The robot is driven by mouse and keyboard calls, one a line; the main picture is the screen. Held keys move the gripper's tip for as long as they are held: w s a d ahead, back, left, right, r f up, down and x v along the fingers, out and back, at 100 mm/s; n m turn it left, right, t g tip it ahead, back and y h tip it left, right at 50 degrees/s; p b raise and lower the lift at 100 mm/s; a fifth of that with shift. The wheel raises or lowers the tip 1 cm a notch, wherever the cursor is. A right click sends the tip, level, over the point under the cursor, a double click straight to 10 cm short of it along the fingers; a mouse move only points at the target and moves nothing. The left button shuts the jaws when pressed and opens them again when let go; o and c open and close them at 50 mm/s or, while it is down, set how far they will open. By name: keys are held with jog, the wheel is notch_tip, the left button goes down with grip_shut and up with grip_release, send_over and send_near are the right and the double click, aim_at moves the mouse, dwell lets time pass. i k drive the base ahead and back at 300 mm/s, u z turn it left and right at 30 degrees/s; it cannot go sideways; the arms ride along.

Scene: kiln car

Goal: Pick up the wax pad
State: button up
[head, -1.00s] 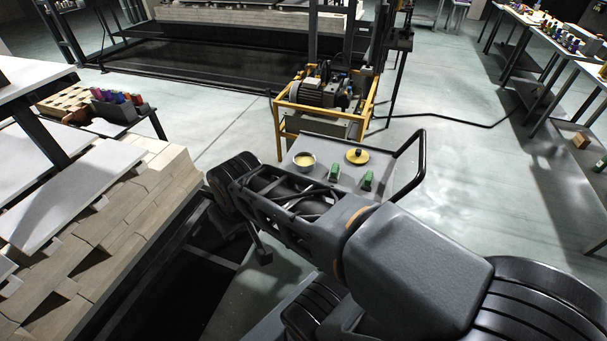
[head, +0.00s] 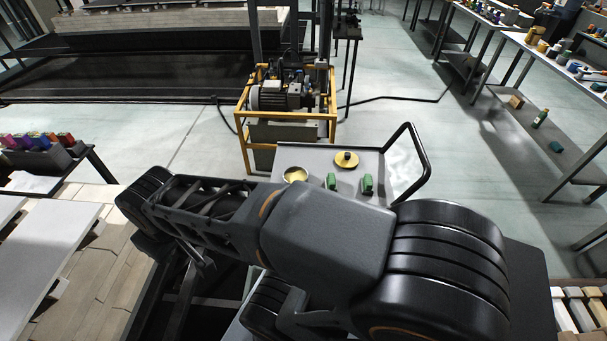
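A grey trolley top (head: 318,160) with a black push handle stands beyond my arm. On it is a flat round yellow disc with a dark knob (head: 346,160), which looks like the wax pad. A bowl with a yellow filling (head: 295,174) stands to its left and nearer. Two small green things (head: 331,181) (head: 367,184) are upright near the front edge. My arm crosses the lower middle of the view, in front of the trolley. My gripper cannot be made out; its fingers are hidden behind or below my arm.
A yellow-framed motor unit (head: 285,100) stands just behind the trolley. The kiln car with pale bricks and white slabs (head: 55,255) is at left. Benches with bottles (head: 560,65) line the right. The floor right of the trolley is clear.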

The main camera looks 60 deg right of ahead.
aim_at(330, 181)
jog(key=i, duration=0.35)
jog(key=z, duration=2.45)
jog(key=i, duration=0.5)
